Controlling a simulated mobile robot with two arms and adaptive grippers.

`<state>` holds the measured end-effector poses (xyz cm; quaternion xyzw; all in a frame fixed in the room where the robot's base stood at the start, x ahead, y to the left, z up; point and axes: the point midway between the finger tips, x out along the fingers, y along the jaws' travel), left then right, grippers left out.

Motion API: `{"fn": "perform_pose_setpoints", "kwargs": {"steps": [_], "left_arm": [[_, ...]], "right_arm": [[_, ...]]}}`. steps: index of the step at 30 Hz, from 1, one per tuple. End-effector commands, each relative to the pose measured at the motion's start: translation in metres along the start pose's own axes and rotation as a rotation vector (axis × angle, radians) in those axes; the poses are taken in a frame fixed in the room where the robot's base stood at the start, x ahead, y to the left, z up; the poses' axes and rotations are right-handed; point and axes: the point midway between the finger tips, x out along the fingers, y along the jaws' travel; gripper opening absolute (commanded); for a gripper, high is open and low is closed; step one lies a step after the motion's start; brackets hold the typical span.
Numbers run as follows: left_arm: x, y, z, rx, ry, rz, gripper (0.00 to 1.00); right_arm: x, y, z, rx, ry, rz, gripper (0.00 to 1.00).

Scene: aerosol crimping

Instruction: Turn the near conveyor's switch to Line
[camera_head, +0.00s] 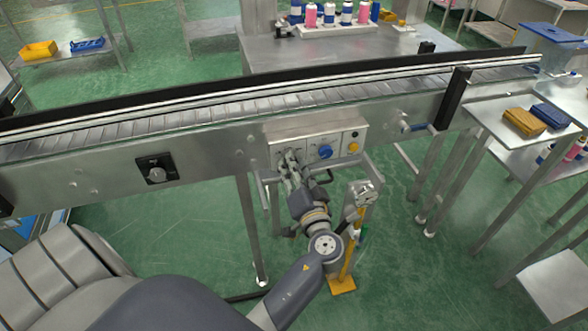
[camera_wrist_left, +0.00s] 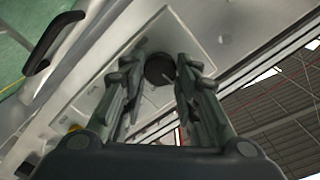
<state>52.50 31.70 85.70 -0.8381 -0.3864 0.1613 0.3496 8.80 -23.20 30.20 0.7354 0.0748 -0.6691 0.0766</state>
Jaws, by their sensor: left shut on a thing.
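The near conveyor (camera_head: 215,150) runs across the head view, with a metal control box (camera_head: 318,128) on its front side. A blue knob (camera_head: 325,152) and a yellow button (camera_head: 353,148) show on the box. My left gripper (camera_head: 288,158) is at the box's left part and hides the control there. In the left wrist view, a dark round switch knob (camera_wrist_left: 158,69) with a light pointer mark sits between the fingertips of my left gripper (camera_wrist_left: 162,75), which is shut on it. I cannot read the labels around it. My right gripper is not in view.
A black plate with a grey knob (camera_head: 157,170) is farther left on the conveyor. A post with a yellow foot (camera_head: 342,284) stands on the floor below the box. A side table with a yellow and a blue block (camera_head: 550,116) is at the right.

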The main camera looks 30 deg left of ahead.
Motion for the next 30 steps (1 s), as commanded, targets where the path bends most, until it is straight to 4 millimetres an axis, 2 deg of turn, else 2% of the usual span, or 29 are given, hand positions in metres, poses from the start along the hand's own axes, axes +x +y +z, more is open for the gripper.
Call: {"fn": "perform_pose_setpoints", "kwargs": {"steps": [9,23,24,26,30], "left_arm": [[0.0009,-0.0012,-0.0020,0.094,0.003,-0.003,0.05],[0.0011,-0.0015,-0.0024,0.105,0.004,-0.004,0.05],[0.0011,-0.0015,-0.0024,0.105,0.004,-0.004,0.36],[0.0011,-0.0015,-0.0023,0.105,0.004,-0.004,0.49],[0.0007,-0.0008,-0.0015,0.105,0.003,-0.003,0.49]], "right_arm": [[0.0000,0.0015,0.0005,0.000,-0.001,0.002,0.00],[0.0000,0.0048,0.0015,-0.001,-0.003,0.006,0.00],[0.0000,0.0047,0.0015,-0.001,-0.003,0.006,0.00],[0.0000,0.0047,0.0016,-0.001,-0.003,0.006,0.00],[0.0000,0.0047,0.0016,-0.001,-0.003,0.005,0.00]]}}
